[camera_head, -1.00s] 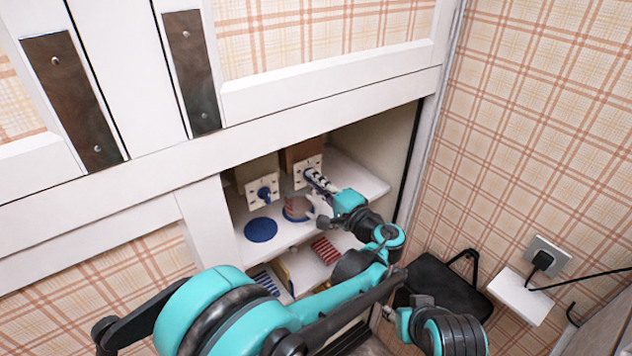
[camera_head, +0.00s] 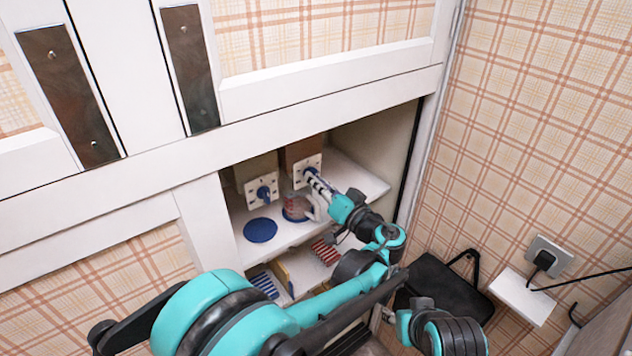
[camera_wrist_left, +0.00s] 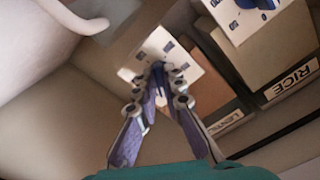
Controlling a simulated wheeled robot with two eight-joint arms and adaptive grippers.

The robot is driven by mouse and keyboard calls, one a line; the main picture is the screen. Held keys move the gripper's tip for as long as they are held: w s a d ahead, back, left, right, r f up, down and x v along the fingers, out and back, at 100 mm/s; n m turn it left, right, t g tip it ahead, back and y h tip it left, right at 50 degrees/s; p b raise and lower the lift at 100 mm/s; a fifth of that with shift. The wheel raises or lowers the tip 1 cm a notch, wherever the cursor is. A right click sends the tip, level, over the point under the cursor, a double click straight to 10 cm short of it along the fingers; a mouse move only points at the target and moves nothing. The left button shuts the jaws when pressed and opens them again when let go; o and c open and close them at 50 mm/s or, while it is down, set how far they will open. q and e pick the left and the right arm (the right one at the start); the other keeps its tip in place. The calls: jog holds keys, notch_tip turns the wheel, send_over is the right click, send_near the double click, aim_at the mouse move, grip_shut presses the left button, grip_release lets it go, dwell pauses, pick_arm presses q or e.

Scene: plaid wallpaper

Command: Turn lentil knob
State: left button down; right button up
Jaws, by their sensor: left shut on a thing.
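The lentil dispenser is a brown box (camera_head: 301,152) on the right of the cabinet shelf, with a white dial plate (camera_head: 301,180) on its front. In the left wrist view its label (camera_wrist_left: 219,125) is partly readable. The blue lentil knob (camera_head: 309,171) sits on the plate; it also shows in the left wrist view (camera_wrist_left: 157,67). My left gripper (camera_head: 314,180) reaches in from the right front, its fingers closed around the knob. In the left wrist view the fingertips (camera_wrist_left: 158,84) meet at the knob and hide part of it. My right gripper is not seen.
The rice dispenser (camera_wrist_left: 290,82), with its own blue knob (camera_head: 264,193), stands to the left. A blue disc (camera_head: 260,230) lies on the shelf. The cabinet wall is on the right.

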aim_at(316, 146)
pick_arm(q)
jog(key=n, duration=0.6)
jog(key=shift+w, duration=0.15)
jog(key=shift+n, duration=0.4)
jog(key=c, duration=1.6)
grip_release()
jog(key=shift+w, duration=0.1)
notch_tip(316, 146, up, 10)
jog(key=shift+f, duration=0.1)
